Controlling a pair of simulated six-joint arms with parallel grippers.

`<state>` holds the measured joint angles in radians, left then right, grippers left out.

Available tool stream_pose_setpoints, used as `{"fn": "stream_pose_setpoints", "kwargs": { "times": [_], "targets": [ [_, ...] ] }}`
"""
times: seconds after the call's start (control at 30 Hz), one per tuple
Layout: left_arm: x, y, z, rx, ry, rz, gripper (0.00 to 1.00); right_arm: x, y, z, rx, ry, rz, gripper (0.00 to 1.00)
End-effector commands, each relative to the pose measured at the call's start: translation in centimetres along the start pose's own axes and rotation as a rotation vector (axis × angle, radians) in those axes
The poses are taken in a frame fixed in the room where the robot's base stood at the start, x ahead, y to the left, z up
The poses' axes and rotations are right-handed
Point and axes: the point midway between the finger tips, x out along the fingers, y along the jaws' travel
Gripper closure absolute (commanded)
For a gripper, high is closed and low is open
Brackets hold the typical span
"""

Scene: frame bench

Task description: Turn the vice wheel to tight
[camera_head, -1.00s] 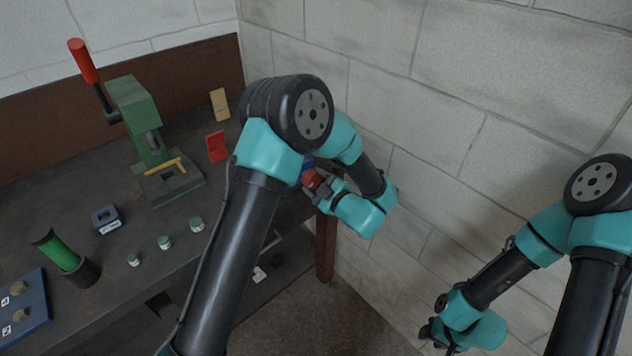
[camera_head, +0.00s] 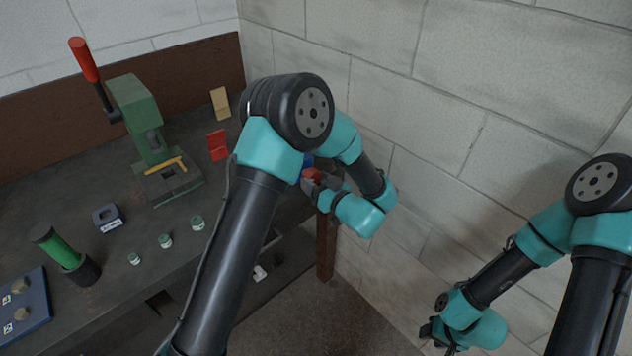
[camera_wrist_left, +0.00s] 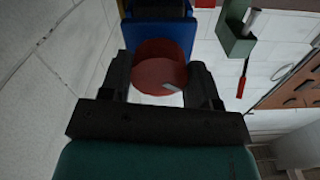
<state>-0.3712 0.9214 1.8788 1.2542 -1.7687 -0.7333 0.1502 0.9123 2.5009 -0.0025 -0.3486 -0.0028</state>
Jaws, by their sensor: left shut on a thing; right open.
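The red vice wheel (camera_wrist_left: 158,65) sits between the two fingers of my left gripper (camera_wrist_left: 160,84) in the left wrist view. A pale mark (camera_wrist_left: 172,88) shows on its near face, toward the lower right. The blue vice body (camera_wrist_left: 160,25) is right behind the wheel. In the head view my left gripper (camera_head: 318,184) is shut on the wheel at the bench's right end, and my own arm hides most of the vice (camera_head: 308,160). My right gripper (camera_head: 431,332) is open and empty, low beside the wall, away from the bench.
On the bench (camera_head: 120,180) stand a green press (camera_head: 140,115) with a red-handled lever (camera_head: 83,60), a red card (camera_head: 217,145), a tan block (camera_head: 220,103), small jars (camera_head: 165,241), a green cylinder (camera_head: 60,252) and a blue tray (camera_head: 30,305). A block wall (camera_head: 450,120) stands close on the right.

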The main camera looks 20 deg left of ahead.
Motion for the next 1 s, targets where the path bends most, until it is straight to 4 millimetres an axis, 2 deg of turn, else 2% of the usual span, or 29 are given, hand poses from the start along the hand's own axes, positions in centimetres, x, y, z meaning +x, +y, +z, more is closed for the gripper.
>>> {"fn": "stream_pose_setpoints", "kwargs": {
  "times": [0.7, 1.0],
  "targets": [
    [-0.08, -0.2, -0.07, 0.674, 0.0, 0.001, 0.68, 0.0, 0.0, 0.0, 0.0, 0.0, 0.0, 0.57],
    [-0.07, -0.24, -0.12, 0.868, 0.001, 0.002, 0.68, 0.0, 0.0, 0.0, 0.0, 0.0, 0.0, 0.57]
  ]
}}
